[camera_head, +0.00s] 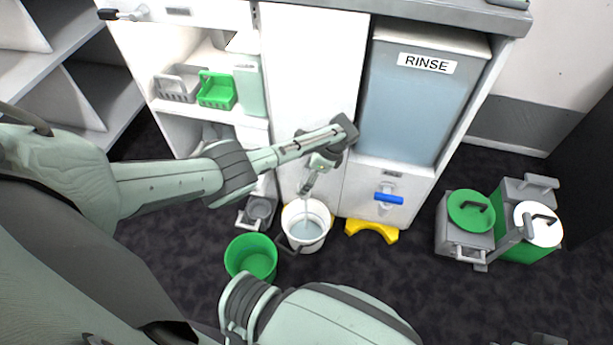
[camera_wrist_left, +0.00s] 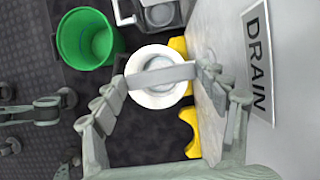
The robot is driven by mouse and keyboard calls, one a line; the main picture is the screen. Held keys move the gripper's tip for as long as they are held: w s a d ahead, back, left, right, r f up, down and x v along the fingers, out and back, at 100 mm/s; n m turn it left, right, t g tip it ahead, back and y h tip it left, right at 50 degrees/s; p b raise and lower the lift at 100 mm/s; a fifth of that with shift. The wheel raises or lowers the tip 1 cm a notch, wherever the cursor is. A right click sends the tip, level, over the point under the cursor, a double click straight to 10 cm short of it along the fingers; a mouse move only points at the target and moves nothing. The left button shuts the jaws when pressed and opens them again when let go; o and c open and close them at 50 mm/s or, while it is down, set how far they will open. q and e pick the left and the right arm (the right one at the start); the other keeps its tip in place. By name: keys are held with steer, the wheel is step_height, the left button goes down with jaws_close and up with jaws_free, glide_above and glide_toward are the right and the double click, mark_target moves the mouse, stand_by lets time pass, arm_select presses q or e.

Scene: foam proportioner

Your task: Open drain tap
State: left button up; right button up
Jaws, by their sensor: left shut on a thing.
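My left gripper (camera_head: 318,165) is at the front of the white cabinet, low down and above the white bucket (camera_head: 307,222). In the left wrist view its fingers (camera_wrist_left: 160,78) are on either side of a pale grey bar, which I take to be the drain tap's handle (camera_wrist_left: 160,76). The gripper is shut on it. The white bucket (camera_wrist_left: 155,98) shows directly beyond the handle, with a greyish inside. The DRAIN label (camera_wrist_left: 257,62) is on the panel at the right. The gripper hides most of the tap; I cannot tell whether liquid flows.
A green bucket (camera_head: 251,257) stands left of the white one. The RINSE tank (camera_head: 408,105) is to the right, with a blue tap handle (camera_head: 389,197) below it. A yellow stand (camera_head: 372,230) is on the floor. Grey and green containers (camera_head: 465,240) stand at the right.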

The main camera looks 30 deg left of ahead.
arm_select(q)
steer(key=shift+a, duration=0.15)
steer(key=o, duration=1.1)
steer(key=shift+c, duration=0.2)
steer(key=shift+o, duration=0.5)
steer(key=v, duration=0.7)
steer(key=shift+r, duration=0.25)
